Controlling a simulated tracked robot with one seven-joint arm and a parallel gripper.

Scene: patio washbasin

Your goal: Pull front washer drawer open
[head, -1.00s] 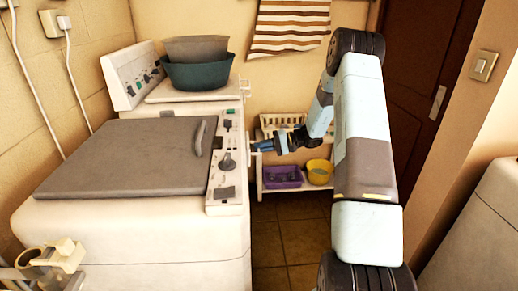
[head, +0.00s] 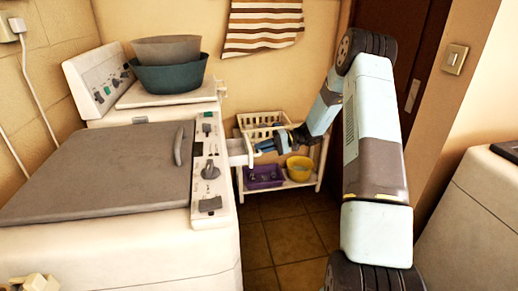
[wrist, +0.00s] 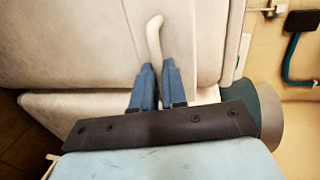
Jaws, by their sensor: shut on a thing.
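The white washer (head: 120,235) stands at the left in the head view, with a grey lid (head: 100,170) and a control panel along its front edge. Its small white front drawer (head: 238,150) sticks out a little from the front face beside the panel. My gripper (head: 256,149) is at the drawer's outer end, and its blue fingers are shut on the drawer handle. In the wrist view, my gripper (wrist: 160,68) has its fingertips close together around the lower end of a curved white handle (wrist: 154,36). The drawer's inside is hidden.
A second white machine with a teal tub (head: 168,75) on it stands behind the washer. A low white rack (head: 305,182) holds a purple basket (head: 263,177) and a yellow bowl (head: 300,168). Tiled floor (head: 290,240) is clear in front. Another white appliance (head: 470,220) stands at the right.

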